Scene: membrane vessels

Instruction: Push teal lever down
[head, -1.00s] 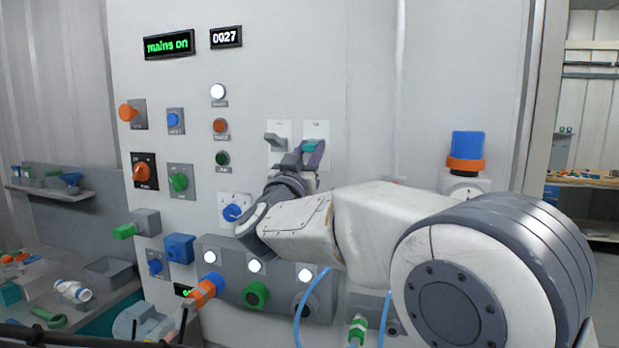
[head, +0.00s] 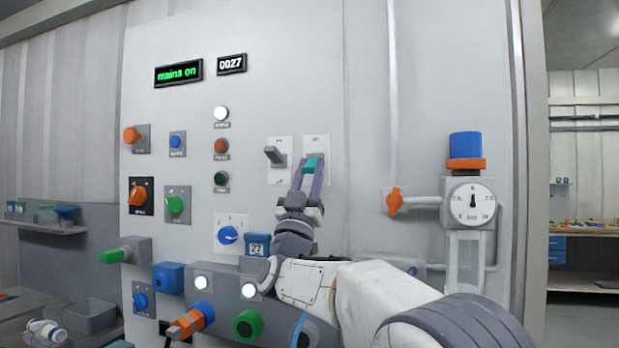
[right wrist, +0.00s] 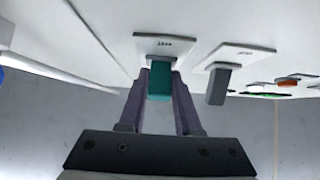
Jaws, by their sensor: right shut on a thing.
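The teal lever (head: 311,164) sticks out from a white plate (head: 316,143) on the grey panel, to the right of a grey lever (head: 275,155) on its own plate. My right gripper (head: 309,172) reaches up from below with its purple fingers on either side of the teal lever, shut on it. In the right wrist view the teal lever (right wrist: 159,84) lies between the two fingers (right wrist: 164,92), and the grey lever (right wrist: 218,85) stands apart to the right. My left gripper is not in view.
The panel around the levers is crowded with knobs. A blue rotary knob (head: 228,235) is at lower left. An orange valve handle (head: 394,201) and a round gauge (head: 472,203) are to the right. A grey box (head: 255,312) with lamps sits below.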

